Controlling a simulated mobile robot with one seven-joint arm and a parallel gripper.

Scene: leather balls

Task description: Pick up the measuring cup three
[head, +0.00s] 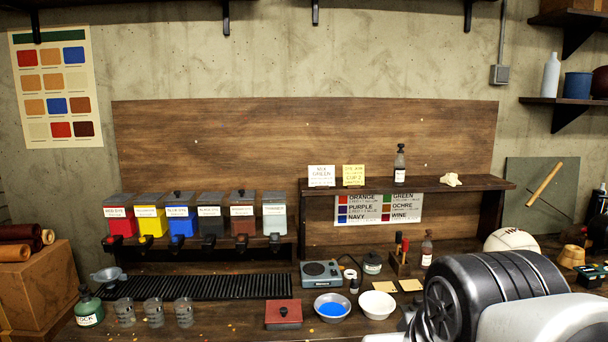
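Three clear measuring cups with dark markings stand upright in a row on the bench at the lower left. They are a left cup (125,312), a middle cup (154,313) and a right cup (184,313). They stand apart, and I cannot read a number on any of them. My arm fills the lower right of the head view, well to the right of the cups. The fingers of my gripper do not show.
A green bottle (88,308) stands just left of the cups, and a red box (283,314) lies to their right. Behind them are a black slatted tray (205,287) and coloured dispensers (182,218). A bowl of blue (332,307) and a white bowl (377,305) stand nearer my arm.

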